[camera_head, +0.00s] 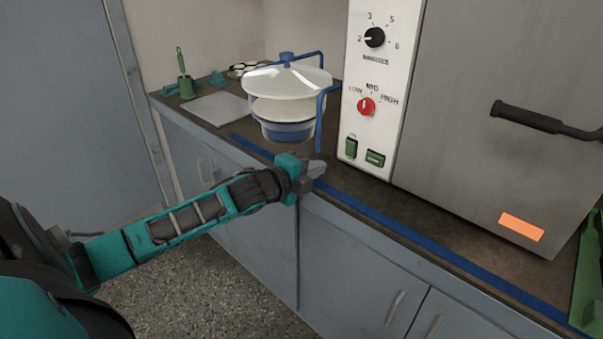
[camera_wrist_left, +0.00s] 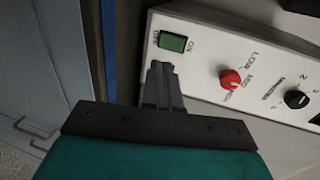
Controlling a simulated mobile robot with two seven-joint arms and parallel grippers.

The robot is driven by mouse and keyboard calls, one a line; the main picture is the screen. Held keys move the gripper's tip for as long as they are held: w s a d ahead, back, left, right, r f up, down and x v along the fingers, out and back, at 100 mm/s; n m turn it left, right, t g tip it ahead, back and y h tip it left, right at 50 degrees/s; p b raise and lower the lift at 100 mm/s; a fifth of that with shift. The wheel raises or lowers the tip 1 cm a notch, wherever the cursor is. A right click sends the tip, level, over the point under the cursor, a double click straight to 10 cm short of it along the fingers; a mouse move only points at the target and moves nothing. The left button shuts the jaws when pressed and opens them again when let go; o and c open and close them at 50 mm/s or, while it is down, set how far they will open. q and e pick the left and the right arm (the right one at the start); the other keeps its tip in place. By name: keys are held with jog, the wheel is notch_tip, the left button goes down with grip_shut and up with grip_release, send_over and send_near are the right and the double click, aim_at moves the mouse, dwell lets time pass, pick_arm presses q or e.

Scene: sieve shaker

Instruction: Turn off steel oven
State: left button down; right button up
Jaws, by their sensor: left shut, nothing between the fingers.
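The steel oven (camera_head: 500,110) stands on the counter at the right of the head view, with a white control panel (camera_head: 375,85). The panel has a black knob (camera_head: 375,37), a red knob (camera_head: 366,106) and two green switches, a left one (camera_head: 351,147) and a right one (camera_head: 375,158). My left gripper (camera_head: 318,168) is shut and empty, over the counter's front edge and left of the panel's lower end. In the left wrist view its fingertips (camera_wrist_left: 160,68) show just below a green switch (camera_wrist_left: 172,42) marked with ON. The other switch is not visible there. My right gripper is out of view.
A blue-framed sieve stack with a white lid (camera_head: 287,82) stands on the counter behind my left gripper. A blue strip (camera_head: 400,229) runs along the counter's front edge. The black oven handle (camera_head: 530,118) sticks out at the right. Bare counter lies before the oven.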

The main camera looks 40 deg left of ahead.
pick_arm(q)
jog(key=shift+v, duration=1.95)
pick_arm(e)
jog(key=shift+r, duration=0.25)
pick_arm(q)
jog(key=shift+f, duration=0.2)
jog(key=s+d+f+n+g+p, duration=0.4)
jog(key=s+d+f+n+p, duration=0.1)
jog(key=s+d+f+n, duration=1)
jog(key=s+d+n, duration=0.1)
jog(key=s+d, duration=0.2)
jog(key=s, duration=0.1)
jog(key=shift+s+d+g+h, duration=0.25)
jog(key=shift+d+g+h, duration=0.05)
jog(key=shift+d+g, duration=0.1)
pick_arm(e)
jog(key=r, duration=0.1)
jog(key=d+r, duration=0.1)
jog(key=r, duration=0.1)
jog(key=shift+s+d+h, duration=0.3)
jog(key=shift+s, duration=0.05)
pick_arm(q)
jog(key=shift+f, duration=0.1)
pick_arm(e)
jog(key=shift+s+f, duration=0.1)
